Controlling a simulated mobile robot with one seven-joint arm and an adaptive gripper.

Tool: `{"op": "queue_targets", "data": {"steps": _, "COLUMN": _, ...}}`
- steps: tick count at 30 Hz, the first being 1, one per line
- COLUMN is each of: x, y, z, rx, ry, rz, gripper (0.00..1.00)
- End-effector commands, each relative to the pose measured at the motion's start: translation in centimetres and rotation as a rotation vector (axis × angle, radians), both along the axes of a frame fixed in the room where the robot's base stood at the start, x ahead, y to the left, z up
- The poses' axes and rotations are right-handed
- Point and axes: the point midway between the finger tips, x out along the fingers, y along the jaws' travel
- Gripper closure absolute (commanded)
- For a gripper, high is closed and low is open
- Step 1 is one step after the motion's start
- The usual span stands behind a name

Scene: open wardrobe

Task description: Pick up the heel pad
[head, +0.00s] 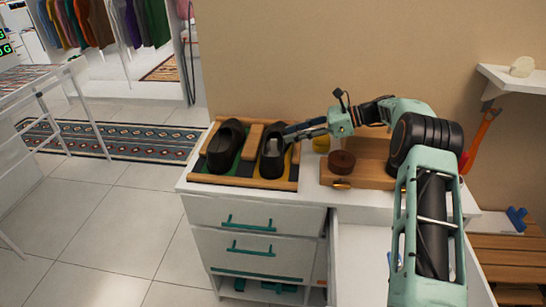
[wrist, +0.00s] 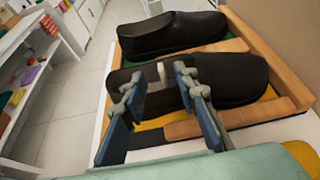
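Two black clogs lie side by side in a wooden-edged tray (head: 240,183). My gripper (head: 283,137) reaches in from the right over the opening of the right clog (head: 270,167), which is the nearer clog in the wrist view (wrist: 238,80). The other clog (head: 225,145) stands to its left. In the wrist view, a small pale upright piece (wrist: 162,73), apparently the heel pad, shows at the near clog's opening. My gripper's fingers (wrist: 158,75) are spread on either side of it, with visible gaps. Its lower part is hidden in the clog.
A wooden bar (head: 251,142) lies between the clogs. The wall is close behind the white drawer cabinet (head: 250,215).

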Motion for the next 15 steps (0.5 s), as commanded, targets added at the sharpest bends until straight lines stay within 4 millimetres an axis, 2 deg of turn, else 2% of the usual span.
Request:
{"op": "queue_targets", "data": {"steps": 7, "x": 0.0, "y": 3.4, "z": -1.7, "rx": -0.002, "ry": 0.001, "rz": 0.003, "gripper": 0.72}}
{"op": "queue_targets", "data": {"steps": 15, "x": 0.1, "y": 3.9, "z": -2.0, "rx": -0.001, "ry": 0.001, "rz": 0.001, "gripper": 0.72}}
